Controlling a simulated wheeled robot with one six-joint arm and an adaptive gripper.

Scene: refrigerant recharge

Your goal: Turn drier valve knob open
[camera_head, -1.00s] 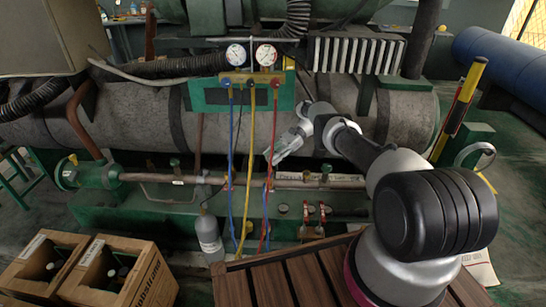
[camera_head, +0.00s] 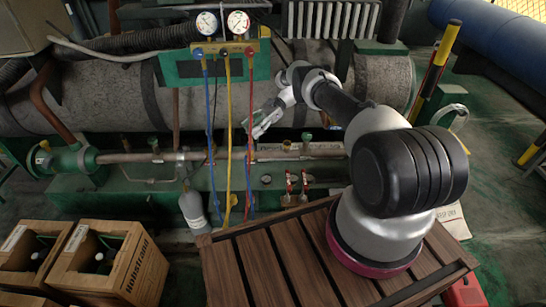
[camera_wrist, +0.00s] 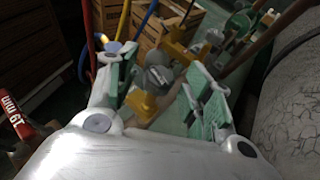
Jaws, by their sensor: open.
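Small green valve knobs stand on the copper pipe, one at the left (camera_head: 153,142) and one at the right (camera_head: 306,137). I cannot tell which belongs to the drier. My gripper (camera_head: 262,122) is open, just above the pipe and right of the hanging hoses. In the wrist view its two green-padded fingers (camera_wrist: 160,94) are spread apart. A yellow fitting (camera_wrist: 143,104) and a grey rounded part (camera_wrist: 158,80) show between them, apparently beyond the fingertips. Nothing is visibly held.
Blue, yellow and red hoses (camera_head: 228,120) hang from the gauge manifold (camera_head: 225,47) close left of my gripper. A grey cylinder (camera_head: 193,212) stands below. Wooden crates (camera_head: 122,272) are at lower left. Red-handled valves (camera_head: 290,186) sit below the pipe.

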